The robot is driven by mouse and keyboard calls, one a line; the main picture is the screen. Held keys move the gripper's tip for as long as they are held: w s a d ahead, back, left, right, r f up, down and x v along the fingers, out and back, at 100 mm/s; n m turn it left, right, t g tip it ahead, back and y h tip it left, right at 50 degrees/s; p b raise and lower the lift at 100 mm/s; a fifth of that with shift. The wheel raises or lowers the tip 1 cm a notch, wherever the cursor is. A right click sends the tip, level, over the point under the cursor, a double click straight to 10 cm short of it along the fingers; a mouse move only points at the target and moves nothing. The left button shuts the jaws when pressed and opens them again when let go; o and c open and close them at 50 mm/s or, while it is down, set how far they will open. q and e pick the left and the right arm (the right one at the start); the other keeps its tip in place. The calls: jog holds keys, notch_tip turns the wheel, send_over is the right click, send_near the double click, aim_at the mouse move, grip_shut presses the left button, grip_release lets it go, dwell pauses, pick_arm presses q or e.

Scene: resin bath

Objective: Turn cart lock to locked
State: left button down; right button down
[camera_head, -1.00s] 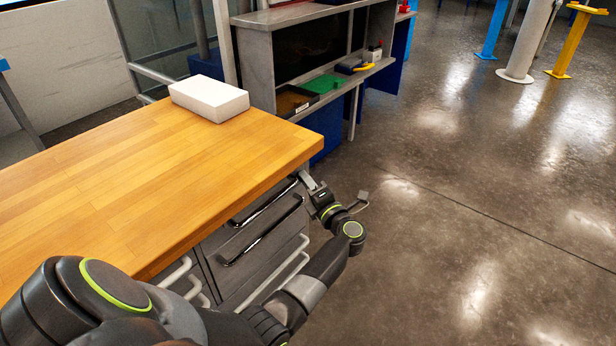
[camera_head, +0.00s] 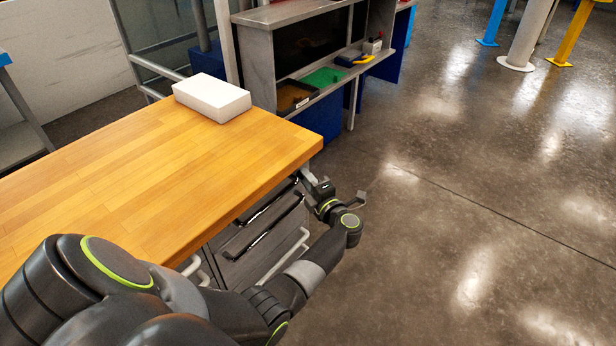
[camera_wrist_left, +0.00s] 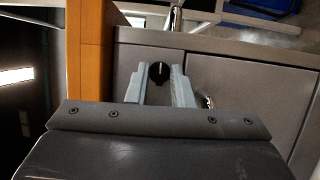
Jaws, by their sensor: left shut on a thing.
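The cart has a wooden top (camera_head: 150,165) and dark grey drawers (camera_head: 255,235) with bar handles. In the left wrist view, a small black knob (camera_wrist_left: 159,71), which looks like the cart lock, sits on the grey panel (camera_wrist_left: 225,75). The two light grey fingers of my left gripper (camera_wrist_left: 158,84) stand on either side of the knob, shut on it. The knob's exact turn and any lock marking are too small to read. My right gripper is not in view.
A white block (camera_head: 212,98) lies on the far part of the top. Behind the cart stands a grey shelf unit (camera_head: 258,65) with a green tray (camera_head: 323,77). Open concrete floor (camera_head: 460,220) lies to the right.

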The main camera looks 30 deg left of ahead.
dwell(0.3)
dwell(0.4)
pick_arm(q)
jog(key=c, duration=1.6)
grip_release()
jog(key=shift+o, duration=0.2)
